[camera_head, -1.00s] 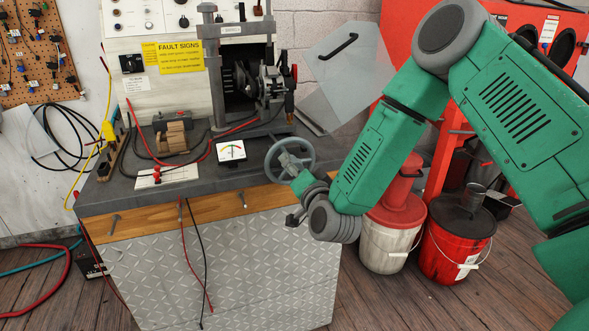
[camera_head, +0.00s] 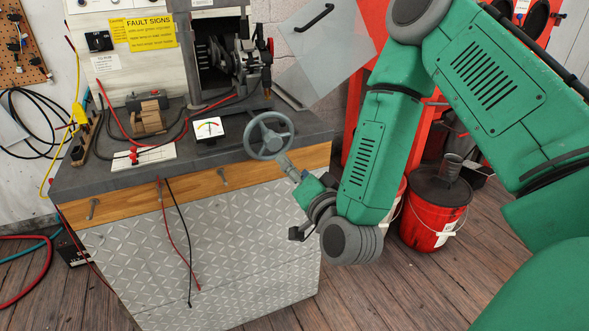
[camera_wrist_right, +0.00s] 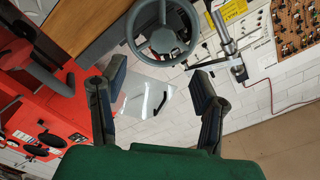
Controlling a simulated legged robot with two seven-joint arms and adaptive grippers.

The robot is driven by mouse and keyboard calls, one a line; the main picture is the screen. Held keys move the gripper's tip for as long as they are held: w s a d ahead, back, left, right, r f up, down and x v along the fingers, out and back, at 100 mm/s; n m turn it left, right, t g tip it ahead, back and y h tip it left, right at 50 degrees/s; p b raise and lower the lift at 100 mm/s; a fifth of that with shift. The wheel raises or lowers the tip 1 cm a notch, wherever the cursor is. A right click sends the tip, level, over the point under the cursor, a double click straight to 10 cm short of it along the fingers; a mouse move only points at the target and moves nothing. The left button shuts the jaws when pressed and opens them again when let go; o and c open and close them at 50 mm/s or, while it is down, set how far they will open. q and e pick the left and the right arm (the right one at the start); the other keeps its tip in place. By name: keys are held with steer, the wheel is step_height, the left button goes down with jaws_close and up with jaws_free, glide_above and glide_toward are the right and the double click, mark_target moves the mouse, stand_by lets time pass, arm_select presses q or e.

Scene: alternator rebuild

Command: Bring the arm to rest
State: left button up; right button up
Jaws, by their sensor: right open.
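My right arm (camera_head: 368,160) is green and reaches down in front of the bench's right end. Its gripper (camera_head: 298,233) is small and partly hidden behind the wrist in the head view. In the right wrist view the two dark fingers of the right gripper (camera_wrist_right: 157,78) stand wide apart with nothing between them. A grey handwheel (camera_head: 287,147) on a shaft is at the bench's right front edge, above the gripper. The handwheel (camera_wrist_right: 147,48) also shows beyond the fingertips, apart from them. My left gripper is not seen.
The workbench (camera_head: 120,180) carries a test stand (camera_head: 195,50), a meter (camera_head: 208,130) and cables. A clear shield (camera_head: 318,60) stands at its right. A red bucket (camera_head: 425,225) is on the floor behind my arm. Leads hang down the bench front.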

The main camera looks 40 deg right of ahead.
stand_by(0.4)
steer(key=s+a+f+n+g+y, duration=0.2)
steer(key=s+f+n+g, duration=0.1)
steer(key=f, duration=0.4)
steer(key=s+a+f+n+g+y, duration=0.1)
steer(key=s+a+f+n+g, duration=0.1)
steer(key=s+a+f+g, duration=0.3)
steer(key=s+f+n+g+y, duration=0.1)
steer(key=s+f+n+y, duration=0.15)
steer(key=f, duration=0.55)
steer(key=s+f+n+g, duration=0.2)
steer(key=s+f+g, duration=0.2)
steer(key=s, duration=0.4)
steer(key=s+f+n+g+h, duration=0.1)
steer(key=s+f+n+g, duration=0.2)
steer(key=s, duration=0.5)
steer(key=shift+s+d+f+g, duration=0.25)
steer(key=shift+s+f+g, duration=0.15)
steer(key=shift+f, duration=0.4)
steer(key=shift+w, duration=0.1)
